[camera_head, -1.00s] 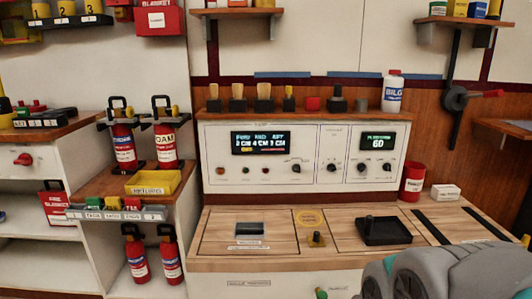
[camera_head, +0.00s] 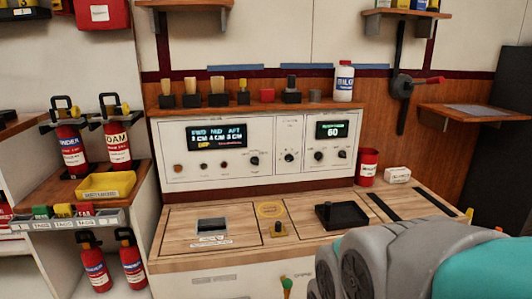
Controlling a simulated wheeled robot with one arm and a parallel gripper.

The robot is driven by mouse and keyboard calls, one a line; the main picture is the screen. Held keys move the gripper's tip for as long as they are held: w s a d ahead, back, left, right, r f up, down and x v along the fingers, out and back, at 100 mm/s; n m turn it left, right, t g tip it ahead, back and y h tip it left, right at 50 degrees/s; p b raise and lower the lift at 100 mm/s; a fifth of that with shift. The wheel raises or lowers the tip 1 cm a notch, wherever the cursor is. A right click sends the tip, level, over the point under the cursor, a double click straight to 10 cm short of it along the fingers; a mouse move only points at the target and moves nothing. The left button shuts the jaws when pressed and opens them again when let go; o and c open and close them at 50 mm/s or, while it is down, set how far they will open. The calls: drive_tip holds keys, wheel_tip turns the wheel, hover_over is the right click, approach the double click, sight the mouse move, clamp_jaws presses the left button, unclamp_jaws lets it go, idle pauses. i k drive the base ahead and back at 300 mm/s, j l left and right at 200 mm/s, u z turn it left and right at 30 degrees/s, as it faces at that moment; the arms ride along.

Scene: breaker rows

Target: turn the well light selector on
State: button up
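A white control panel (camera_head: 268,137) stands at the back of the wooden counter. Its left display (camera_head: 216,134) is lit with level figures, and its right display (camera_head: 331,129) reads 60. Several small knobs sit below the displays: a black selector (camera_head: 254,160) at the left section, one in the middle section (camera_head: 289,157), and two at the right (camera_head: 318,156) (camera_head: 342,154). Their labels are too small to read, so I cannot tell which is the well light selector. My gripper is not in view; a grey and teal part of my arm fills the lower right.
Fire extinguishers (camera_head: 117,147) and a yellow bin (camera_head: 107,187) stand left. A wall lever (camera_head: 402,85) is at right.

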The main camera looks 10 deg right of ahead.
sight(341, 154)
drive_tip(key=i+l+u, duration=0.25)
drive_tip(key=i+l, duration=0.25)
drive_tip(key=i+l+u, duration=0.2)
drive_tip(key=i+l, duration=0.25)
drive_tip(key=l, duration=0.15)
